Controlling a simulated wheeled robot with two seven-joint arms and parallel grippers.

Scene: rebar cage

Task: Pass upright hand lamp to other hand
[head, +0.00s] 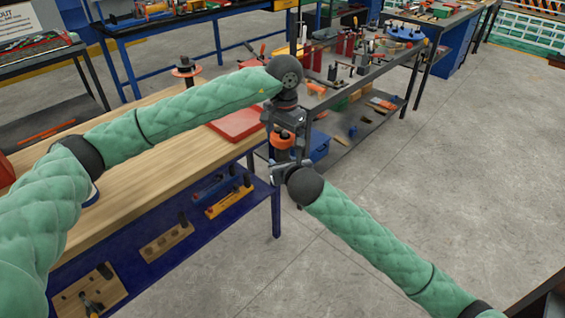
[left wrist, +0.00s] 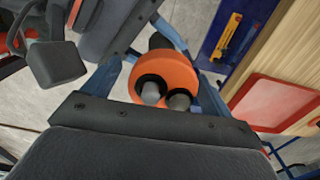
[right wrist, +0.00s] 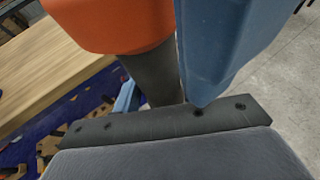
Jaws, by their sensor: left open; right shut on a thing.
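The hand lamp has an orange head (head: 284,139) above a dark handle and stands roughly upright in the air, off the bench's right end. My right gripper (head: 284,172) is shut on the dark handle (right wrist: 152,76), just below the orange part, in the right wrist view. My left gripper (head: 284,122) points down from above, open. In the left wrist view its blue fingers lie on either side of the orange head (left wrist: 176,72), which shows two grey round ends. I cannot tell whether those fingers touch the lamp. The grippers partly hide the lamp in the head view.
A wooden bench (head: 140,120) with a red tray (head: 240,122) lies left of the grippers. A blue lower shelf (head: 130,232) holds tools and blocks. A cluttered workbench (head: 350,75) stands behind. The floor (head: 440,170) at right is clear.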

